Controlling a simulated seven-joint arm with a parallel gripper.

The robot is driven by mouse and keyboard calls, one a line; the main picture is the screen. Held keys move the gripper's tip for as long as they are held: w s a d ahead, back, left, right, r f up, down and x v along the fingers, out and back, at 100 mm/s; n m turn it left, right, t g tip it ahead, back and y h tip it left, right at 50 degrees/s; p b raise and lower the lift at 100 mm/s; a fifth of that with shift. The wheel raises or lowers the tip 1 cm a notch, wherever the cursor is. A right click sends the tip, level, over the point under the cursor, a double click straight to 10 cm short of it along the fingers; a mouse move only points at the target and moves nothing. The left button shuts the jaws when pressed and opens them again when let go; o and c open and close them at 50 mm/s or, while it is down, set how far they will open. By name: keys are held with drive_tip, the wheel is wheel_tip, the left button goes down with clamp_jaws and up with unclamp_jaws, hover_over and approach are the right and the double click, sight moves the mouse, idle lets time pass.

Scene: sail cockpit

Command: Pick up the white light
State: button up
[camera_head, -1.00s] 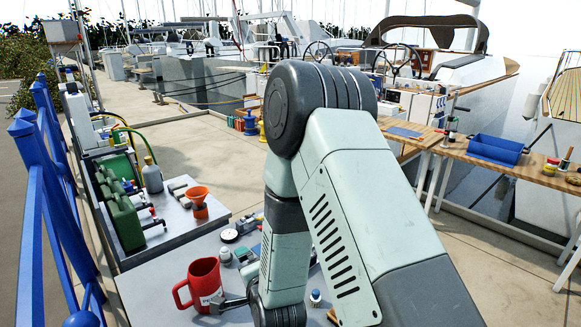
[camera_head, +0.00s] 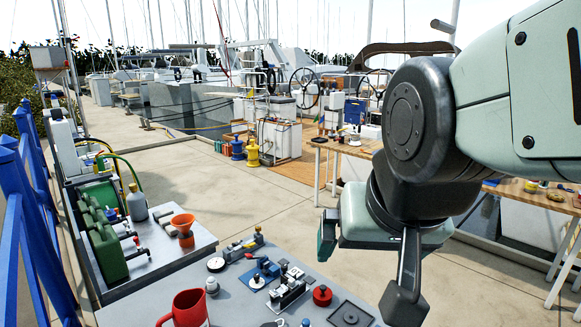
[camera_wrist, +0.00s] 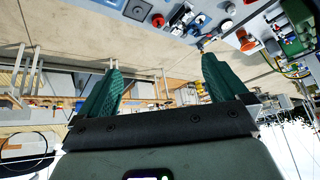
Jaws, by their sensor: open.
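A small white, bottle-shaped object (camera_head: 212,285) stands on the grey table just behind the red mug. It may be the white light, but it is too small to tell. My gripper (camera_wrist: 161,62) shows in the wrist view with its two dark green fingers wide apart and nothing between them. In the head view my arm's end is to the right of the table items, well apart from the white object. The wrist view is upside down, with the table items small at its top.
The grey table (camera_head: 125,318) holds a red mug (camera_head: 188,310), a blue fitting (camera_head: 262,270), a black-and-silver device (camera_head: 288,290), a red round part (camera_head: 322,295) and a black tray (camera_head: 350,314).

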drive_tip(key=s+d+r+n, duration=0.1)
drive_tip(key=s, duration=0.5)
drive_tip(key=shift+d+g, duration=0.4)
drive_tip(key=shift+r, duration=0.1)
drive_tip(key=c, duration=0.7)
